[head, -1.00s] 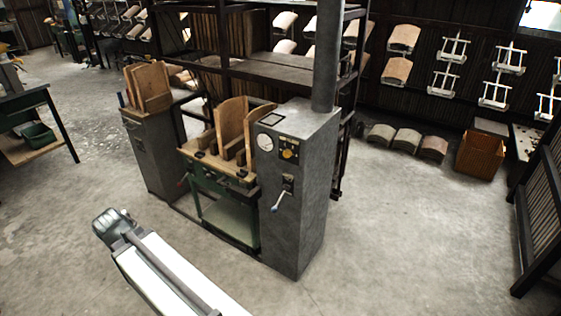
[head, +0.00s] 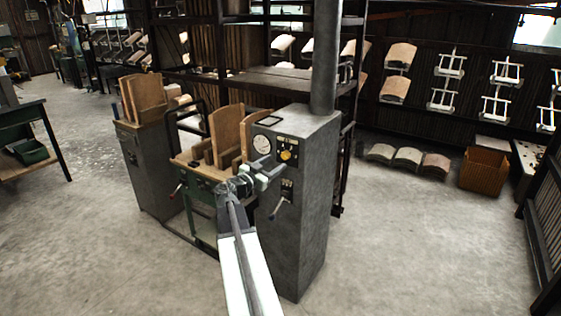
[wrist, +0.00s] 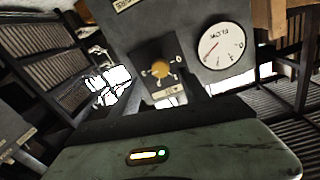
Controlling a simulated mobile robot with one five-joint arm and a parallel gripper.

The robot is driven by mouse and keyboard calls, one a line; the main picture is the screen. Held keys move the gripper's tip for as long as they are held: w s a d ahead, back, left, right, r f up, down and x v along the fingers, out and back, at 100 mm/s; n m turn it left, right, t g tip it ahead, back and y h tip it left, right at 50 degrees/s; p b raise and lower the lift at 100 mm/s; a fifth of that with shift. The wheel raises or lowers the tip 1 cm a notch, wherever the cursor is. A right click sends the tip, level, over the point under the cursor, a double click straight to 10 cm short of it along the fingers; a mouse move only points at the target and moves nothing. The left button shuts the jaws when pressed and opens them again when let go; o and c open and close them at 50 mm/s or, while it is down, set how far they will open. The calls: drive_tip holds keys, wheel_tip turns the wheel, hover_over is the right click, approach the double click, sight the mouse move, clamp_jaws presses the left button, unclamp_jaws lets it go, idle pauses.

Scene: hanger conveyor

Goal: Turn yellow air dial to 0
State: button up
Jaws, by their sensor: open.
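The yellow air dial (head: 286,156) is a small round knob on a dark plate, high on the front of the grey control cabinet (head: 312,215). The dial also shows in the wrist view (wrist: 160,69), left of the gauge, with a scale around it; its exact setting is too small to read. My gripper (head: 274,169) is raised in front of the cabinet, just below and left of the dial in the head view. It is open and appears empty, apart from the dial. The wrist view looks turned over, with the labels inverted.
A round white gauge (head: 262,144) sits beside the dial, and a lever (head: 279,207) hangs lower on the cabinet. The press with wooden forms (head: 226,134) stands left of the cabinet. The floor right of the cabinet is open.

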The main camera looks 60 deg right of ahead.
sight(284, 157)
drive_tip(key=d, duration=0.5)
drive_tip(key=shift+s+d, duration=0.2)
drive_tip(key=shift+d, duration=0.05)
clamp_jaws()
